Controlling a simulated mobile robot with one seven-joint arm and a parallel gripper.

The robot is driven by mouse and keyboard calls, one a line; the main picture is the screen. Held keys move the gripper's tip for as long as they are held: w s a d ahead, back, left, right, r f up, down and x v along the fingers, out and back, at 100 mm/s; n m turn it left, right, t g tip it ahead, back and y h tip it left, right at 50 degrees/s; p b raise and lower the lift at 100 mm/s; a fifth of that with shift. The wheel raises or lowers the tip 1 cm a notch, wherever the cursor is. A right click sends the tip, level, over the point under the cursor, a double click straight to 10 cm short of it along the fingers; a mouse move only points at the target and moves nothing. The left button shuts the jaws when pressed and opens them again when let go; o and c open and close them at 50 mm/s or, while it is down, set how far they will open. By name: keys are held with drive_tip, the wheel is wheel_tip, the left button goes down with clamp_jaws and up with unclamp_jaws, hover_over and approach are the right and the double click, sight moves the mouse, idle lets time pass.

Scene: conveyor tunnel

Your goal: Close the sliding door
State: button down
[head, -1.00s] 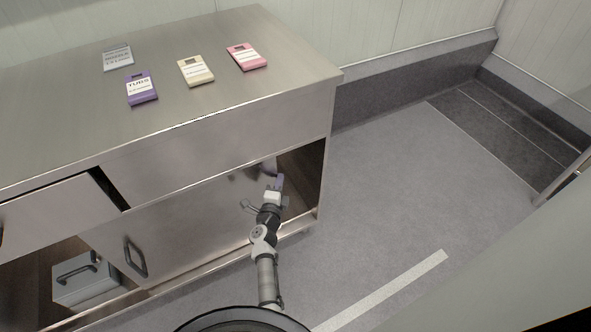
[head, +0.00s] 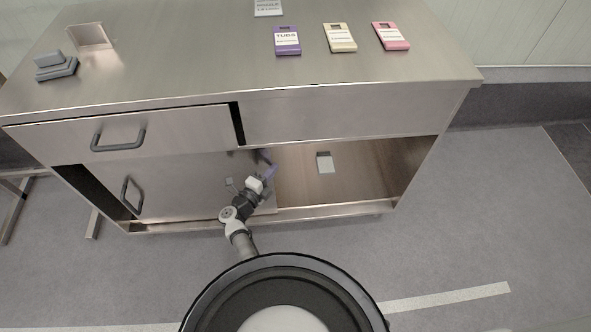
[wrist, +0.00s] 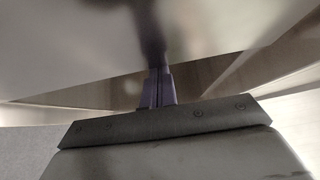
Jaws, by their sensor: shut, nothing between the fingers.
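The sliding door (head: 185,185) is a metal panel with a dark handle (head: 131,195), in the lower left of the cabinet in the head view. A narrow dark gap shows at its left edge, and the compartment right of it is open. My gripper (head: 267,164) is at the door's right edge, by the opening. Its purple fingers are shut with nothing between them. In the wrist view the closed fingers (wrist: 157,90) point toward a blurred metal surface. Whether they touch the door I cannot tell.
A small pale box (head: 325,163) lies in the open compartment (head: 365,170). A drawer (head: 150,132) sits above the door. The counter (head: 200,75) holds several cards, a grey block (head: 55,66) and a metal holder (head: 90,37). Floor in front is clear.

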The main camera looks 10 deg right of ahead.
sight(254, 168)
drive_tip(key=a+b, duration=0.1)
drive_tip(key=a, duration=0.6)
drive_tip(key=shift+a, duration=0.2)
